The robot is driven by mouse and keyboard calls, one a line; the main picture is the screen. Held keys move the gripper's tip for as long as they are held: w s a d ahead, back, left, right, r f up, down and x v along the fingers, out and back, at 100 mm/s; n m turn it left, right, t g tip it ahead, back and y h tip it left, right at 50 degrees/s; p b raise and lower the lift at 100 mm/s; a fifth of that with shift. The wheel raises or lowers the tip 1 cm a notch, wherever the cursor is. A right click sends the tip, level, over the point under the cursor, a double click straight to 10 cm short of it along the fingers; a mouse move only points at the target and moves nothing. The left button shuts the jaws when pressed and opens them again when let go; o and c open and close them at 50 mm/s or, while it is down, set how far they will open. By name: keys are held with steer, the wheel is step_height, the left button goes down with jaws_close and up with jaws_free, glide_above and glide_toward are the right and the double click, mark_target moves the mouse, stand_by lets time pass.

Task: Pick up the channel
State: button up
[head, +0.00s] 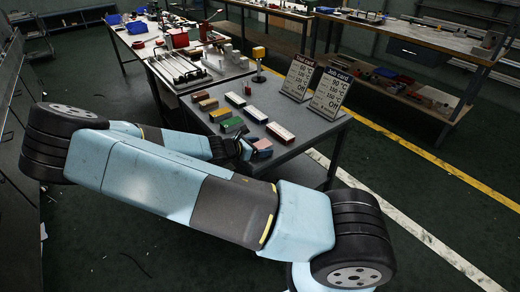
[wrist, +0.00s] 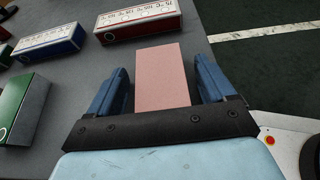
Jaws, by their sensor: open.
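No part is plainly marked as the channel, so I cannot tell which one it is. A plain pink block (wrist: 163,75) lies between my fingers in the wrist view; it also shows at the near table edge in the head view (head: 263,143). My gripper (wrist: 163,82) is open, with one blue finger on each side of the block and a visible gap at each side. The block's near end is hidden behind my gripper's dark crossbar. In the head view my gripper (head: 250,149) is low at the table's near edge, partly hidden by my arm.
Beyond the block lie a red labelled box (wrist: 138,21) and a blue labelled box (wrist: 52,43). A green box (wrist: 22,108) is at left. More small blocks and two job cards (head: 328,93) stand on the dark table (head: 310,128). Open floor lies to the right.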

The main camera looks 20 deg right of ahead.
steer(key=c, duration=1.1)
steer(key=shift+r, duration=0.1)
steer(key=shift+c, duration=0.2)
